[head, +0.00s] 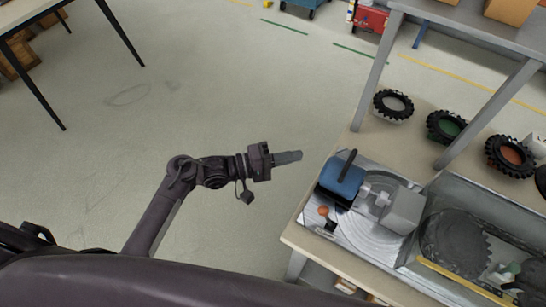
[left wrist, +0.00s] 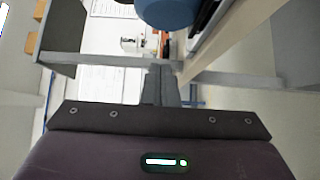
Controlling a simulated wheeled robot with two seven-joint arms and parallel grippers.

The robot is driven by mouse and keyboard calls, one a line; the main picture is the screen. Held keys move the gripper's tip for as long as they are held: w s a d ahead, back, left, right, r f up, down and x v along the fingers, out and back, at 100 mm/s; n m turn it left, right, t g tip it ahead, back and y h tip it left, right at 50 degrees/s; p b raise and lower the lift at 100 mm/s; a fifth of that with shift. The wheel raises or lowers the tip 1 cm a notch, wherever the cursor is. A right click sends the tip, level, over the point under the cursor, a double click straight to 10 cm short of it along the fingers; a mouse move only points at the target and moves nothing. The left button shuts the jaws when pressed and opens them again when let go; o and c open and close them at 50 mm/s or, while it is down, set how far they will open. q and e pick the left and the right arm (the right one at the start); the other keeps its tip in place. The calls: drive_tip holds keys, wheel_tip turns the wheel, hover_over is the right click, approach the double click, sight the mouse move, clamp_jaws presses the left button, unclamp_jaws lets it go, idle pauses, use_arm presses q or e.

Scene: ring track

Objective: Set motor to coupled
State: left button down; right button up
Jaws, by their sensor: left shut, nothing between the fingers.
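The blue motor (head: 342,177) sits on a shiny metal plate (head: 390,250) at the left end of the workbench, with a black lever (head: 347,163) at its far side. A light shaft coupling (head: 375,194) lies between the motor and a grey box (head: 403,211). I cannot tell whether its halves engage. An orange-red knob (head: 323,211) stands at the plate's near left. My left gripper (head: 299,156) is shut and empty, left of the motor and apart from it. In the left wrist view its fingers (left wrist: 160,84) point toward a blue rounded body (left wrist: 168,10). My right gripper is not seen.
Black tyre-like rings, one with a green centre (head: 446,127), lie along the back of the bench. A grey shelf (head: 470,30) on slanted posts stands above. A clear-walled bay with a dark toothed wheel (head: 458,243) is at right. The floor at left is open.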

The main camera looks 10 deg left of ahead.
sight(324, 168)
use_arm(q)
drive_tip(key=shift+s+d+p, duration=0.2)
drive_tip(key=shift+d+p, duration=0.55)
drive_tip(key=shift+d, duration=2.05)
drive_tip(key=d, duration=0.1)
drive_tip(key=s+d+p, duration=0.1)
drive_tip(key=shift+d+r, duration=0.1)
drive_tip(key=shift+d, duration=0.35)
